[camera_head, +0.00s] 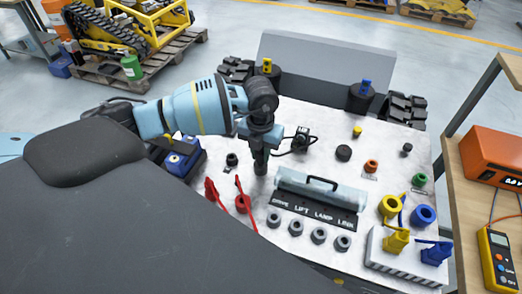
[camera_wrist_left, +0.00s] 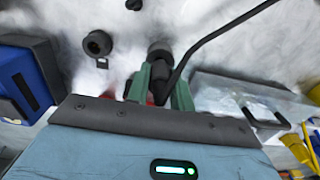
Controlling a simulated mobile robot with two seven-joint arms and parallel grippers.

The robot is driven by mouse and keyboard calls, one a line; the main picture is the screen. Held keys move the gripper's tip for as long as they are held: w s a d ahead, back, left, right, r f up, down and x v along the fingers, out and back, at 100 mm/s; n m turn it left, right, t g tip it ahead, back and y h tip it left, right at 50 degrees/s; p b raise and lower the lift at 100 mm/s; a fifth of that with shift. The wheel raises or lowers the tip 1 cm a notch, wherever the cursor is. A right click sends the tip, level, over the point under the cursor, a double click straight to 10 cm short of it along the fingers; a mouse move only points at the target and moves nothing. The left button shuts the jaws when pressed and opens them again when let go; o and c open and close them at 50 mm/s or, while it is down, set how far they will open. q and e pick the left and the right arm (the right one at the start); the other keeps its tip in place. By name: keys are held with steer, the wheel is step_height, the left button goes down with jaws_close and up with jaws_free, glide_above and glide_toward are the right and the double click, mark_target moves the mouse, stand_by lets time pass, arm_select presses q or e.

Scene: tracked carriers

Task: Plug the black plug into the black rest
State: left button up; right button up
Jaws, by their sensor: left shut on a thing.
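My left gripper (camera_head: 260,158) points down over the white panel, left of its middle. In the left wrist view its green fingers (camera_wrist_left: 166,92) are shut on the black plug (camera_wrist_left: 159,70), from which a black cable runs to the upper right. The black rest (camera_head: 232,160) is a small dark ring with a label, just left of the gripper. It also shows in the left wrist view (camera_wrist_left: 97,43), left of the plug and apart from it. My right gripper is not in view.
A clear-covered switch box (camera_head: 322,190) and red plugs (camera_head: 242,203) stand near the gripper. A black cable fitting (camera_head: 303,138) is right of it. Yellow (camera_head: 396,241) and blue (camera_head: 435,254) plugs sit at the front right. A blue box (camera_head: 180,162) is left.

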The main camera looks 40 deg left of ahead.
arm_select(q)
steer(key=shift+f, duration=0.65)
steer(key=o, duration=1)
steer(key=shift+o, duration=0.2)
step_height(320, 180, up, 6)
steer(key=shift+r, duration=0.95)
steer(key=shift+f, duration=0.1)
